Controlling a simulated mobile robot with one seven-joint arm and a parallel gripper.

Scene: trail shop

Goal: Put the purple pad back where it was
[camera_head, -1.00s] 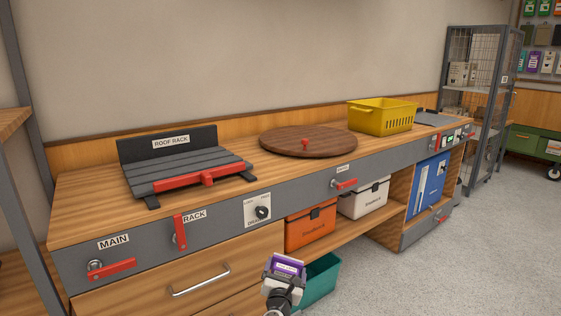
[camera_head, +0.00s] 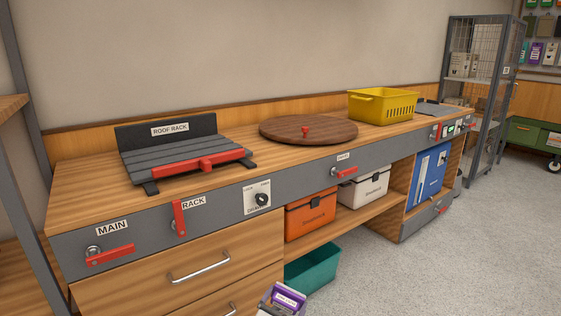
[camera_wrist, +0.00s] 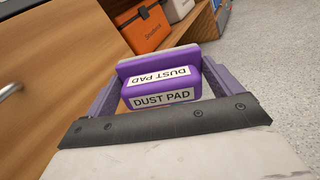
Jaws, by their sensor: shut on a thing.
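The purple pad (camera_wrist: 158,85) has white labels reading "DUST PAD" and sits between the jaws of my gripper (camera_wrist: 160,92) in the wrist view. My gripper is shut on it. In the head view the pad (camera_head: 287,297) shows at the bottom edge, in front of the workbench and just below the teal bin, held in the air. Most of my gripper is cut off there.
The workbench (camera_head: 85,190) carries a roof rack (camera_head: 185,163), a round wooden board (camera_head: 290,130) and a yellow basket (camera_head: 382,105). An orange box (camera_head: 311,218), a white box (camera_head: 363,193) and a teal bin (camera_head: 314,270) are below. Open floor (camera_head: 430,270) lies right.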

